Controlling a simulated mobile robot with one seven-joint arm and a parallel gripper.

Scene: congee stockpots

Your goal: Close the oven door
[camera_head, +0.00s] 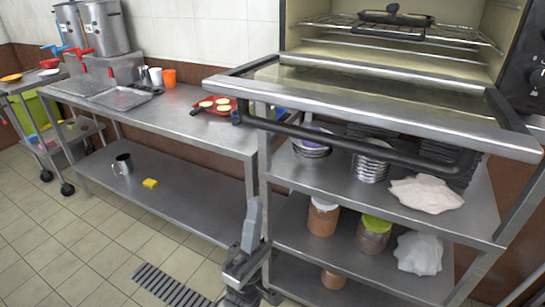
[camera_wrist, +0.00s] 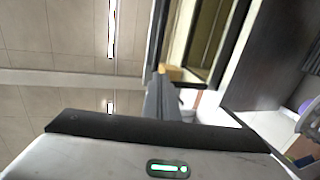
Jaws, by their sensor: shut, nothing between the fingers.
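The oven door (camera_head: 375,107) is open, folded down to about level in front of the oven (camera_head: 395,50) in the head view. It has a steel frame, a glass pane and a dark bar handle (camera_head: 352,146) along its front edge. My gripper (camera_head: 254,202) is low in the head view, pointing up, below and left of the door and apart from it. Its fingers are shut and empty. They show as a grey shape in the wrist view (camera_wrist: 160,75), which looks up at the ceiling.
A steel shelf unit (camera_head: 470,222) below the door holds bowls, jars and bags. A steel table (camera_head: 190,118) to the left carries a red tray (camera_head: 213,104), cups and metal trays. Stockpots (camera_head: 103,28) stand at the back left. Tiled floor at lower left is clear.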

